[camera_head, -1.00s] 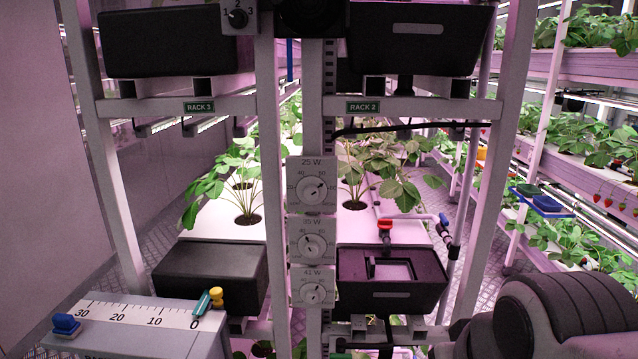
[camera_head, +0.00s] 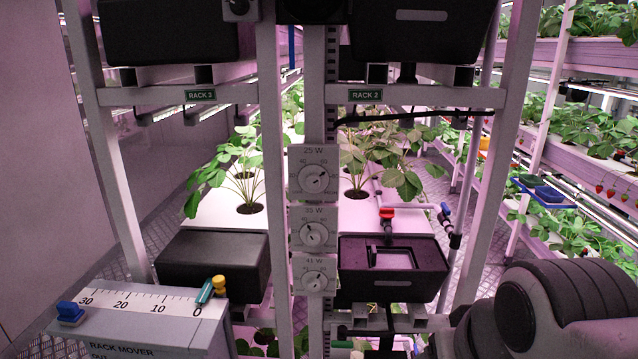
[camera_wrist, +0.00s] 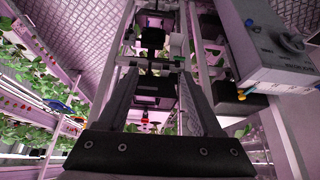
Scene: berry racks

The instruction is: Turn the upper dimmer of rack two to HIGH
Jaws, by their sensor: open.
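In the head view a post between the two racks carries three pale dimmer plates in a column. The upper dimmer (camera_head: 314,172) is marked 25 W and has a round knob whose mark points to the upper right. Below it are the 35 W dimmer (camera_head: 314,230) and the 41 W dimmer (camera_head: 315,275). A green RACK 2 label (camera_head: 365,95) is on the crossbar to the right of the post. In the wrist view my gripper (camera_wrist: 157,75) is open, its two long fingers apart with nothing held between them. The fingertips do not show in the head view.
A grey rack mover box (camera_head: 135,335) with a scale stands at the lower left. Black boxes, one of them lower right of the post (camera_head: 392,270), flank the dimmers. A red-handled valve (camera_head: 387,213) and strawberry plants (camera_head: 235,165) are behind. My dark arm fills the lower right.

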